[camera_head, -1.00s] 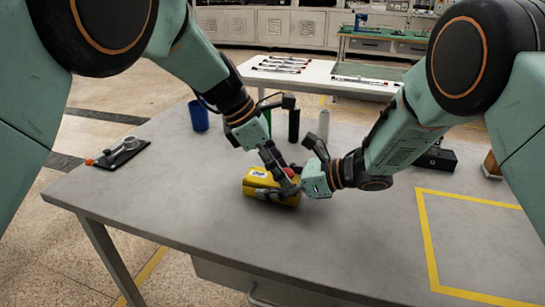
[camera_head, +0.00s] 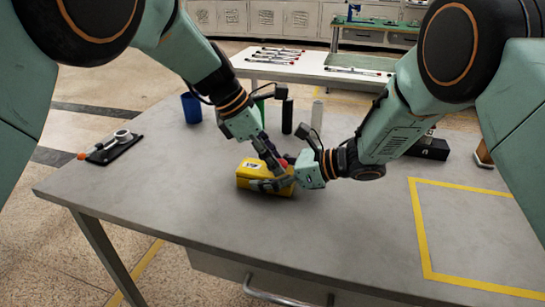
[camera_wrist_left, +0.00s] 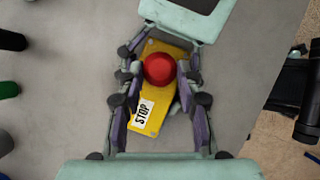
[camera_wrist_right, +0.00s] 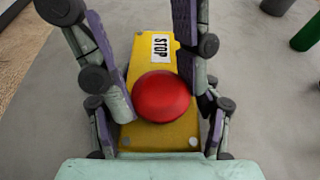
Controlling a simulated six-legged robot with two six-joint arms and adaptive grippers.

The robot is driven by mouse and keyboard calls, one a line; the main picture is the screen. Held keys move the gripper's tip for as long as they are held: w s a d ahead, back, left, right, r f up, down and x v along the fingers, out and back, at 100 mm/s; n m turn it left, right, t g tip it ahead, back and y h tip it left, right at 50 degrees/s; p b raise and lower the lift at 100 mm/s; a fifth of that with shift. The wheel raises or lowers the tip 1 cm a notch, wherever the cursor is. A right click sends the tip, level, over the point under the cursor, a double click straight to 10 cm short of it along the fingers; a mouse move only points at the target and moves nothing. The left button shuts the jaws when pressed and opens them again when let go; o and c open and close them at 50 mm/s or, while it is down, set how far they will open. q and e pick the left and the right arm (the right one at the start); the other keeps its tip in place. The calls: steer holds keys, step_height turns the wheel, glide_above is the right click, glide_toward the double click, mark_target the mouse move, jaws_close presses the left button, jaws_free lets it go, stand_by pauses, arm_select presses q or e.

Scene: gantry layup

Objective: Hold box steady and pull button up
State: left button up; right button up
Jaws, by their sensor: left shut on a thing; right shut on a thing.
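The yellow box (camera_head: 250,179) lies on the grey table, with a STOP label at one end and a round red button on top at the other. The button (camera_wrist_left: 160,68) also shows large in the right wrist view (camera_wrist_right: 161,97). My left gripper (camera_head: 279,173) comes down from above, its fingers closed in on both sides of the button. My right gripper (camera_head: 290,178) reaches in from the right at the button end, its fingers along the box's two sides. The fingers cover part of the box and button in the head view.
A blue cup (camera_head: 191,108), a black cylinder (camera_head: 287,116) and a grey cylinder (camera_head: 317,114) stand behind the box. A black tray (camera_head: 112,148) lies at left, a black case (camera_head: 428,149) at right. A yellow-taped area (camera_head: 420,235) at front right is empty.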

arm_select(q)
steer(key=shift+s+r, duration=0.1)
stand_by(0.3)
steer(key=o, duration=1.2)
steer(key=v, duration=1.2)
arm_select(e)
steer(key=o, duration=1.4)
